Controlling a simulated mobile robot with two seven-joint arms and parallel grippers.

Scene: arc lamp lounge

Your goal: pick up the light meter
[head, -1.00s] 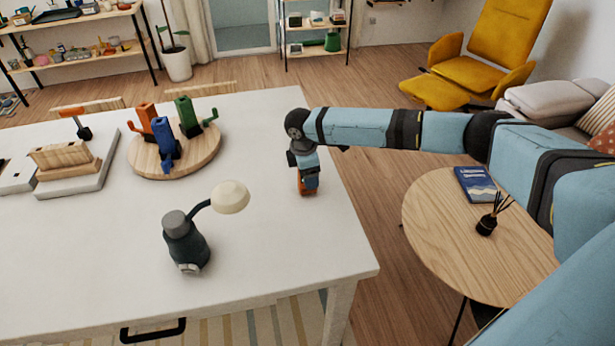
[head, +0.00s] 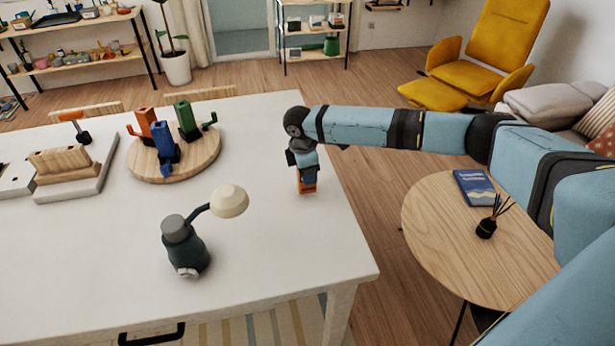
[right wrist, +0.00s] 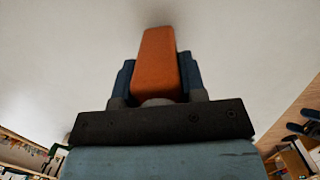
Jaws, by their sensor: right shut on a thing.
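My right gripper (head: 306,174) points down over the right part of the white table, near its right edge. It is shut on an orange block-like thing, which I take for the light meter (head: 307,184). In the right wrist view the light meter (right wrist: 157,65) shows as an orange tapered block between the two dark blue fingers. Its upper part is hidden by the gripper in the head view. I cannot tell whether its lower end touches the table. My left gripper is not in view.
A round wooden side table (head: 440,230) stands at the right.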

